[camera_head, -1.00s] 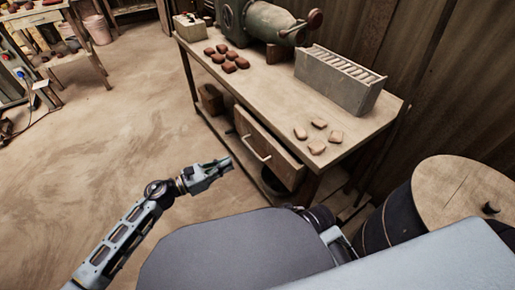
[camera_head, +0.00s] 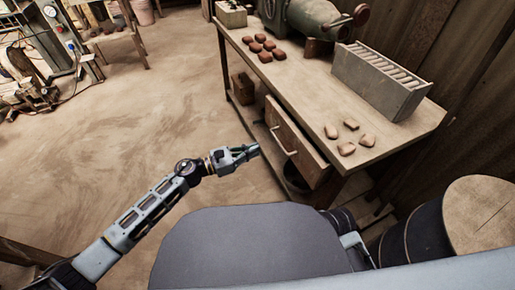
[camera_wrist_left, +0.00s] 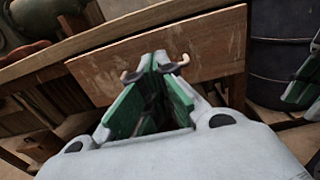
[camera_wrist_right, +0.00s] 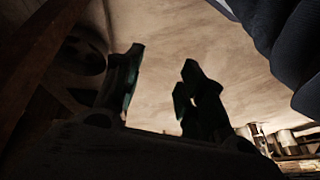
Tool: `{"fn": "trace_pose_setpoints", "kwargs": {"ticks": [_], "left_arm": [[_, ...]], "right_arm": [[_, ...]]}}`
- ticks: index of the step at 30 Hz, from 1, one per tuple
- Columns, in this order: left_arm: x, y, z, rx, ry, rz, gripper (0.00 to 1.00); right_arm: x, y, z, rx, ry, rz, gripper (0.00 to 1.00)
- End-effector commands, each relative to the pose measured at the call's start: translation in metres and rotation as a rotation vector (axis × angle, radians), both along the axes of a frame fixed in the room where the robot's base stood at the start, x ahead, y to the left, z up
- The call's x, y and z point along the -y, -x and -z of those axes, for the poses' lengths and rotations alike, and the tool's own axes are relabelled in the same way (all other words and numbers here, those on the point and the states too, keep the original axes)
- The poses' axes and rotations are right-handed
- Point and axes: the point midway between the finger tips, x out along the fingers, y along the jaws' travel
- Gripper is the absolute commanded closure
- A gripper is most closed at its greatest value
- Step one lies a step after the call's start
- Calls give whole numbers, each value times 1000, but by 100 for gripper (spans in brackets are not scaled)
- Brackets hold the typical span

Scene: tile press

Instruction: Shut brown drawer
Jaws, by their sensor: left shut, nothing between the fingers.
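The brown drawer (camera_head: 303,146) is under the top of the wooden workbench, with a pale bar handle (camera_head: 285,142) on its front. My left gripper (camera_head: 256,151) is shut and empty, pointing at the drawer front just left of the handle. In the left wrist view its closed fingertips (camera_wrist_left: 161,61) cover the middle of the handle, and the drawer face (camera_wrist_left: 214,43) spreads behind. Contact cannot be made out. My right gripper (camera_wrist_right: 161,60) shows dark in the right wrist view, fingers apart and empty.
The workbench top (camera_head: 310,88) carries reddish clay pieces (camera_head: 265,47), paler tiles (camera_head: 347,149), a grey slotted box (camera_head: 380,80) and a green machine (camera_head: 312,17). A wood-topped barrel (camera_head: 480,215) stands at right. The floor (camera_head: 150,110) left of the bench is open.

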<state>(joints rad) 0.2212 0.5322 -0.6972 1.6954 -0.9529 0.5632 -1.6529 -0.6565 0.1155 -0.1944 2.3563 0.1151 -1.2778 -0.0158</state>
Motion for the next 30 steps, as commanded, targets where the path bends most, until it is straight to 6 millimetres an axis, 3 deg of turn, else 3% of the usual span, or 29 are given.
{"fn": "trace_pose_setpoints", "kwargs": {"ticks": [30], "left_arm": [[109,-39,1,1,1,2,100]], "right_arm": [[-10,-4,36,53,-57,15,60]]}}
